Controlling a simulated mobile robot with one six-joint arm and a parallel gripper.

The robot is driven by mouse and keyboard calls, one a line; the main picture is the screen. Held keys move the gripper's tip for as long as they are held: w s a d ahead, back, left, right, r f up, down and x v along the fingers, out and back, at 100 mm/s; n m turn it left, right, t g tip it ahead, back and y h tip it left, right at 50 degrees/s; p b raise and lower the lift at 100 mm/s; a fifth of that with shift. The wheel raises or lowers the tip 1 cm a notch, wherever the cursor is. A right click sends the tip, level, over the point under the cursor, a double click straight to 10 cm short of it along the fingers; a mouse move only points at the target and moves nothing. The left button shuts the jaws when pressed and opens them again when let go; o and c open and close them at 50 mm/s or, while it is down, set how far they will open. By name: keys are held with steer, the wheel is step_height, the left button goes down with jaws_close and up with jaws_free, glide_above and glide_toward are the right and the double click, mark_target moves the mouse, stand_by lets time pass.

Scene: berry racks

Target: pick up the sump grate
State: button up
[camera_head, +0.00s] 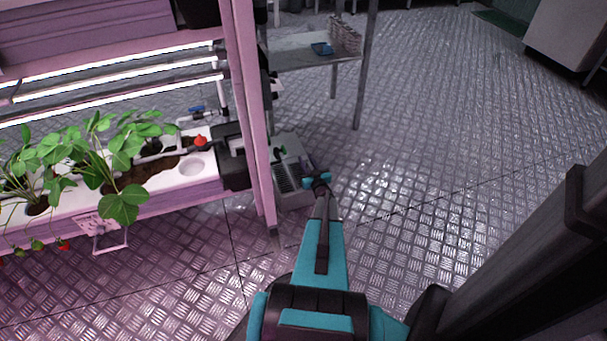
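A grey box, which looks like the sump (296,199), stands on the floor beside the rack post. A pale slotted panel on its top, which looks like the sump grate (284,180), shows to the left of my gripper. My gripper (318,180) is at the box's right side, at the end of my teal and dark arm reaching away from me. It overlaps the box's right edge in the picture; I cannot tell if it touches the grate. Its fingers are too small to tell open from shut. The rack post hides the box's left part.
The pink-lit rack (258,120) stands at left, with strawberry plants (120,160) in a white channel (205,180). A metal table (300,52) behind carries a blue item (322,49) and a basket (345,35). Patterned floor (430,130) is open at right.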

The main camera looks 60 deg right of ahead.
jaws_close()
steer(key=shift+r, duration=0.15)
steer(key=shift+r+p, duration=0.75)
steer(key=shift+r, duration=0.8)
steer(key=shift+s+d+r, duration=0.1)
steer(key=shift+d+r, duration=0.05)
steer(key=shift+r, duration=0.1)
steer(key=s+d+r+p, duration=0.1)
steer(key=s+d+p, duration=0.3)
steer(key=s+d, duration=0.5)
steer(key=shift+d, duration=1.9)
steer(key=shift+r, duration=0.1)
